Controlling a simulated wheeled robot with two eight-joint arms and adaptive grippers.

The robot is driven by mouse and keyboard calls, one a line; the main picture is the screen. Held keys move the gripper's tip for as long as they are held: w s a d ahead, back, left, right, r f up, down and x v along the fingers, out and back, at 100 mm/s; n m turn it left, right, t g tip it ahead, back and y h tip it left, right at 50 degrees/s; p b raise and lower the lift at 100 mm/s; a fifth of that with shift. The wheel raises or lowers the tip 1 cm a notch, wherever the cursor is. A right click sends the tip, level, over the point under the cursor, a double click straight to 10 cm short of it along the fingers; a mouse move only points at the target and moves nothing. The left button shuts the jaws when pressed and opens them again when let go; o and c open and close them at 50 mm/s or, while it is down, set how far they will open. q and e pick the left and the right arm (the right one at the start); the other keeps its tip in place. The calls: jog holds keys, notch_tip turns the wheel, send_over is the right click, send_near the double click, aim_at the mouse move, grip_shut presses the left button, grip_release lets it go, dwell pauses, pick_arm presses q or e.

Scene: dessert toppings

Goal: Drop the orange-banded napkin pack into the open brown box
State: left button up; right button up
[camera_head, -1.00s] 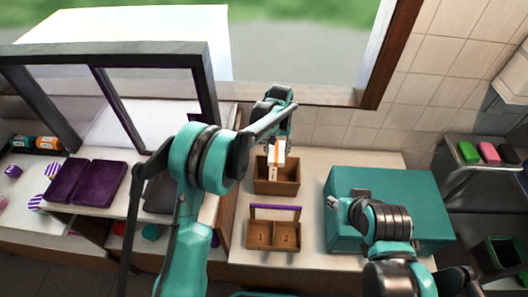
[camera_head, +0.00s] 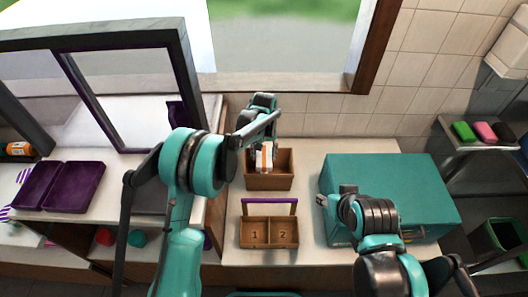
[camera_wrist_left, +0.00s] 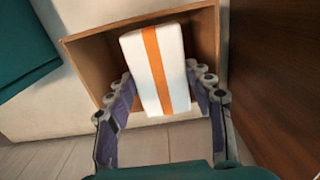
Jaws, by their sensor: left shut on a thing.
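The napkin pack (camera_head: 264,160) is white with an orange band. My left gripper (camera_head: 263,146) is shut on it, with a finger on each side of the pack (camera_wrist_left: 155,70) in the left wrist view. The brown box (camera_head: 270,183) is open at the top and stands against the back wall. The pack is at the box's opening, and its far part overlaps the inside of the box (camera_wrist_left: 82,55) in the wrist view. How deep it sits is unclear. My right arm is at the lower right, by the teal box; its gripper (camera_head: 323,202) is small and its jaws are unclear.
A two-compartment wooden caddy (camera_head: 268,244) marked 1 and 2, with a purple handle, stands in front of the brown box. A large teal box (camera_head: 390,190) stands to the right. A dark-framed glass case (camera_head: 120,90) and purple trays (camera_head: 72,187) are on the left.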

aim_at(264, 156)
pick_arm(q)
jog(key=shift+f, duration=0.35)
jog(key=o, duration=1)
jog(key=shift+o, duration=0.2)
jog(key=shift+r, duration=0.1)
notch_tip(264, 156, up, 12)
jog(key=shift+s, duration=0.1)
